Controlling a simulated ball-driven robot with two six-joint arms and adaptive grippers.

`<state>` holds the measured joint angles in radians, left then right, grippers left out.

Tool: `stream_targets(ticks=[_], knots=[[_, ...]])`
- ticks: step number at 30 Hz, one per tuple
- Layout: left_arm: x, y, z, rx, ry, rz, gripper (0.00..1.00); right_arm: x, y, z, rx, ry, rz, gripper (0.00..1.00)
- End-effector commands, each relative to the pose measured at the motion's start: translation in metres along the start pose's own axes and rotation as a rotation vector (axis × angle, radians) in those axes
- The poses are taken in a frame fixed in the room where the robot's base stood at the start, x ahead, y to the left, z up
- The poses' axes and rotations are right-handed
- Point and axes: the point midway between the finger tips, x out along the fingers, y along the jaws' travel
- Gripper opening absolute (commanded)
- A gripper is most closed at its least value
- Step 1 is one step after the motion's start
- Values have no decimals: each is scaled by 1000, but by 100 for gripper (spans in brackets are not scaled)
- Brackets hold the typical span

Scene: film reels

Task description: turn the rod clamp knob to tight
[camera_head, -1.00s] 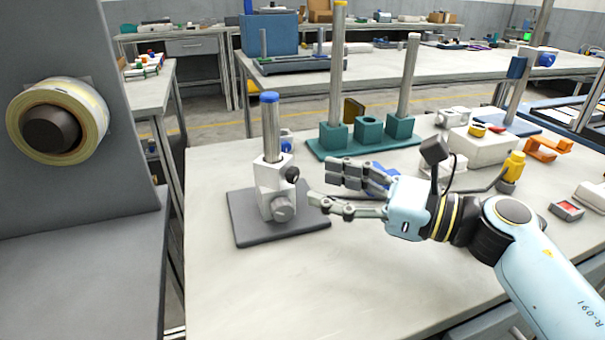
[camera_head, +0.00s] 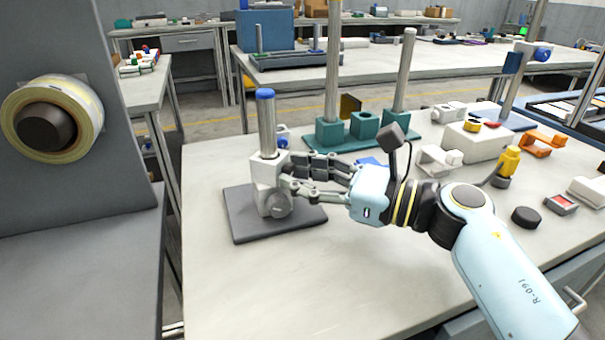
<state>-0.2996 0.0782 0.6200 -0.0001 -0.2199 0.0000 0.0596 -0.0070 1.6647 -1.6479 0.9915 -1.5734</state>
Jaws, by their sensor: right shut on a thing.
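The rod clamp (camera_head: 265,176) is a white block on a dark grey base plate (camera_head: 245,222). It holds an upright metal rod (camera_head: 267,128) with a blue cap. A round grey knob (camera_head: 280,206) sits low on its front. My left gripper is not in view.
Behind stands a teal block stand (camera_head: 364,126) with two upright rods. White blocks (camera_head: 474,140), a yellow-topped tool (camera_head: 508,162) and a black puck (camera_head: 526,217) lie to the right. A grey panel with a tape roll (camera_head: 52,118) rises at left. The front of the table is clear.

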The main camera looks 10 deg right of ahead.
Motion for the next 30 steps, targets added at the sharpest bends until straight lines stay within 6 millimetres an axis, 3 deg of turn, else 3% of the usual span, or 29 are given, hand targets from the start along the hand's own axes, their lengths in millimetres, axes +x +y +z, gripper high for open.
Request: stream_targets(ticks=[15, 16, 20, 30], knots=[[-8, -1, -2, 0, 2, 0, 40, 0, 0, 0, 125, 0, 0, 0], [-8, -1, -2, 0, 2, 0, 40, 0, 0, 0, 125, 0, 0, 28], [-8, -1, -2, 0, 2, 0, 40, 0, 0, 0, 124, 0, 0, 45], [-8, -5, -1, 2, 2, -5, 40, -4, 0, 0, 124, 1, 0, 48]])
